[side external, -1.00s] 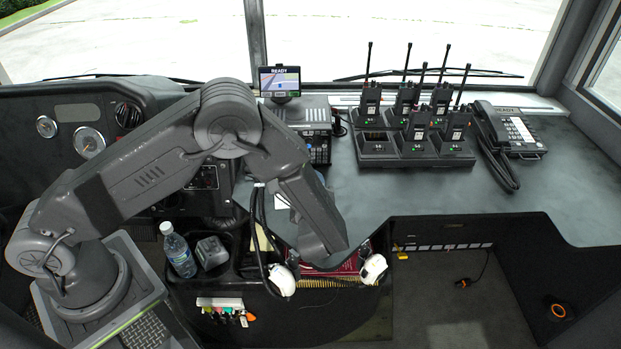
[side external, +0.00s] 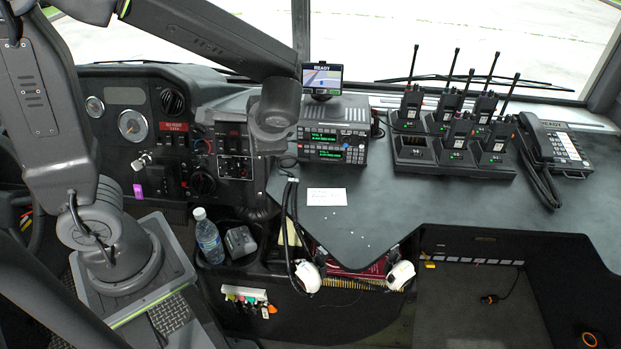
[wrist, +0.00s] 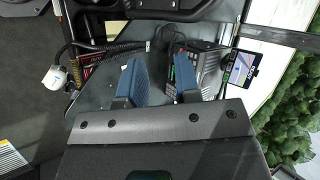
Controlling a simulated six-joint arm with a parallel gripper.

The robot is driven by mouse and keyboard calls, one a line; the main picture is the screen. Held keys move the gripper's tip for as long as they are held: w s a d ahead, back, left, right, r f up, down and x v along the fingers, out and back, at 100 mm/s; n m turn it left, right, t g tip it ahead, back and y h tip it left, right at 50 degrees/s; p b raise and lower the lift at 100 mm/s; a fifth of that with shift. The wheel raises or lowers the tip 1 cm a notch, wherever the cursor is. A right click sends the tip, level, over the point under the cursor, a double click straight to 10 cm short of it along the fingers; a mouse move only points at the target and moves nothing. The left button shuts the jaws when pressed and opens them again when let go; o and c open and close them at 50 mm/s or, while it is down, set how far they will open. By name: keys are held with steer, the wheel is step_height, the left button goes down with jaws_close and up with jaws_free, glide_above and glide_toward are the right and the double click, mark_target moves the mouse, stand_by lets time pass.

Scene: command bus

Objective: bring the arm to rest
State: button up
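In the wrist view my gripper (wrist: 160,76) shows two blue fingers standing apart with a clear gap. Nothing is held between them. In the side view my forearm crosses the top from the left, and my wrist hangs in front of the dashboard, left of the radio console (side external: 335,132). My fingertips cannot be made out in that view. In the wrist view the console (wrist: 207,72) is partly behind the right finger.
Several handheld radios stand in a charger (side external: 455,168) on the counter (side external: 400,225). A telephone (side external: 565,152) sits at the right. A white card (side external: 326,197) lies on the counter.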

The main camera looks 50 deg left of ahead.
steer(key=s+d+r+n+t+h, duration=0.4)
steer(key=s+r+h, duration=0.3)
steer(key=s, duration=0.3)
steer(key=shift+d+r+n+h, duration=0.35)
steer(key=shift+d+h, duration=0.25)
steer(key=shift+d, duration=0.15)
stand_by(4.7)
